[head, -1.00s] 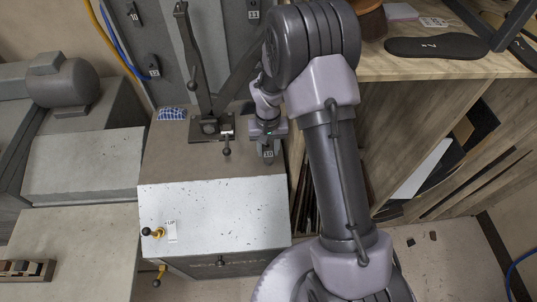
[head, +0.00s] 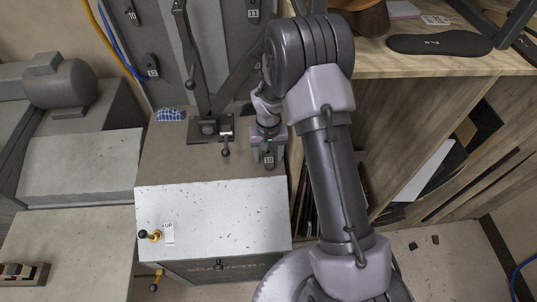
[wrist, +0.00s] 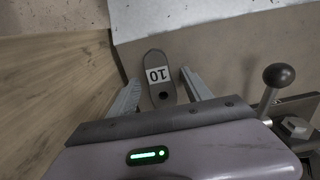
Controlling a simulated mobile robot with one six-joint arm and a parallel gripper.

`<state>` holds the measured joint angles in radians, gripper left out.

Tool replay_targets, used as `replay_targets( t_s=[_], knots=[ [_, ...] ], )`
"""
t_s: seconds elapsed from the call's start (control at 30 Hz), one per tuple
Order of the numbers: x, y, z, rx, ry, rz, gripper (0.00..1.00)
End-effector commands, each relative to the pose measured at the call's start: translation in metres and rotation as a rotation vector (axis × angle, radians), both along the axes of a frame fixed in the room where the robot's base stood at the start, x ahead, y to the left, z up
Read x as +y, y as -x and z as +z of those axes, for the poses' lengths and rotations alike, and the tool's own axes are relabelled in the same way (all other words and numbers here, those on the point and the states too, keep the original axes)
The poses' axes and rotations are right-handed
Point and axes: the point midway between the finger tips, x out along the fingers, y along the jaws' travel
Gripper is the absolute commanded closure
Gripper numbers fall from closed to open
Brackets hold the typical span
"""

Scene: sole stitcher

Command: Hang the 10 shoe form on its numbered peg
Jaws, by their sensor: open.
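The shoe form (head: 268,161) is a small dark grey piece with a white tag reading 10. It lies on the brown top of the machine bench, near its right edge. In the wrist view the form (wrist: 158,60) shows its tag upside down and a dark round hole. My gripper (wrist: 158,80) is open, with one finger on each side of the form and gaps between. In the head view my gripper (head: 267,157) is right at the form. A tag reading 10 (head: 131,17) is on the grey upright panel at the upper left, with a dark peg by it.
Other tags are on the panel, one reading 11 (head: 253,13) and one lower, hard to read (head: 152,73). A lever post (head: 190,60) stands left of my gripper; a ball-topped lever (wrist: 275,80) is close on the right in the wrist view. A wooden shelf (head: 420,70) is at right.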

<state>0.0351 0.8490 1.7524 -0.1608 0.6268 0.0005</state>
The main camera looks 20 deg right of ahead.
Motion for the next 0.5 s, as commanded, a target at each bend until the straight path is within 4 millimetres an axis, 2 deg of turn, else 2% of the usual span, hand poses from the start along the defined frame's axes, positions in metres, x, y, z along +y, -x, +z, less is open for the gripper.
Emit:
replay_targets(
  t_s=[0.07, 0.17, 0.4, 0.5],
  knots=[
    [0.0, 0.0, 0.002, 0.0, 0.0, 0.0, 0.42],
    [0.0, -0.001, 0.018, -0.002, -0.001, 0.0, 0.42],
    [0.0, -0.001, 0.089, -0.003, 0.001, 0.0, 0.42],
    [0.0, 0.0, 0.109, -0.002, 0.0, 0.0, 0.42]
  ],
)
